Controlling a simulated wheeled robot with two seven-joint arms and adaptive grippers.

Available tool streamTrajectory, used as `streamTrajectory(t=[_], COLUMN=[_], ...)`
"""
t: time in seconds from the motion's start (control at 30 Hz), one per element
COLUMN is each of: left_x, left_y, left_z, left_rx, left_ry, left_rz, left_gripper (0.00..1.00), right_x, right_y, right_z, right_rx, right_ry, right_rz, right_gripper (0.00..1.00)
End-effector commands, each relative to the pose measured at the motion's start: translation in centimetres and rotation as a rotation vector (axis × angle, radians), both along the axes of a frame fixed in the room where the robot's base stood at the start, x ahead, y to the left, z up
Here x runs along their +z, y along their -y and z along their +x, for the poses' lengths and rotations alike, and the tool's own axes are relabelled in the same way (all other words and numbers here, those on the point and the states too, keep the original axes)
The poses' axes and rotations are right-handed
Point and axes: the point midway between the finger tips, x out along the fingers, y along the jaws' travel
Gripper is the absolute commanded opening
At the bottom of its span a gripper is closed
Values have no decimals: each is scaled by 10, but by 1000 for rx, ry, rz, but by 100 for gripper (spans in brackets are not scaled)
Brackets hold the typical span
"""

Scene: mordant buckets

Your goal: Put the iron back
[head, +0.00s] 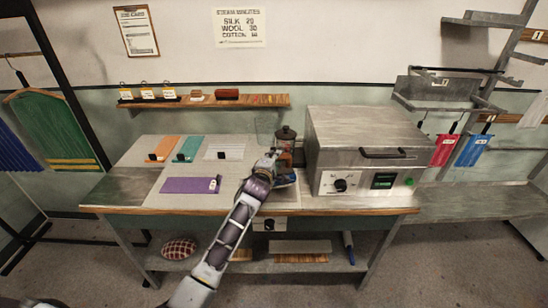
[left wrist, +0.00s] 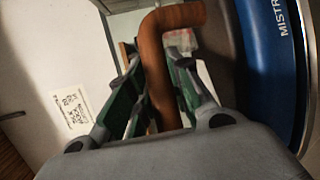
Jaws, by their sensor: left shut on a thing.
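The iron's brown bent handle (left wrist: 156,75) stands between the two fingers of my left gripper (left wrist: 158,85) in the left wrist view. My left gripper is shut on this handle. A blue rounded body (left wrist: 262,60) with part of a printed word, "MISTR", fills the right side of that view. In the head view my left gripper (head: 268,166) is over the table, just left of the steel box machine. It hides most of the iron there, so I cannot tell whether the iron touches the surface. My right gripper is not in view.
The steel box machine (head: 365,150) stands close to the right of my left gripper. A dark-lidded jar (head: 286,134) is right behind it. A purple cloth (head: 190,185) lies to the left, with orange (head: 167,148), teal (head: 188,149) and white (head: 226,148) cloths behind.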

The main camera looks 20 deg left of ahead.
Motion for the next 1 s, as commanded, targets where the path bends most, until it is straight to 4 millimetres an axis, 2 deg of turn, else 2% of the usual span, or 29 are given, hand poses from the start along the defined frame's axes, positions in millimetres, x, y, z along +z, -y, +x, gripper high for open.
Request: streamTrajectory(t=[0.03,0.17,0.63,1.0], left_x=[5,4,-30,-33], left_y=[0,0,0,0], left_z=[1,1,0,1], left_rx=[-1,-1,-2,-2], left_ry=[9,8,7,8], left_rz=[0,0,0,1], left_gripper=[0,0,0,0], right_x=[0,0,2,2], right_y=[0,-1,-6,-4], right_z=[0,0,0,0], right_rx=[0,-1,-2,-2], right_ry=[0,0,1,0], right_rz=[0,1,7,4], right_gripper=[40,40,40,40])
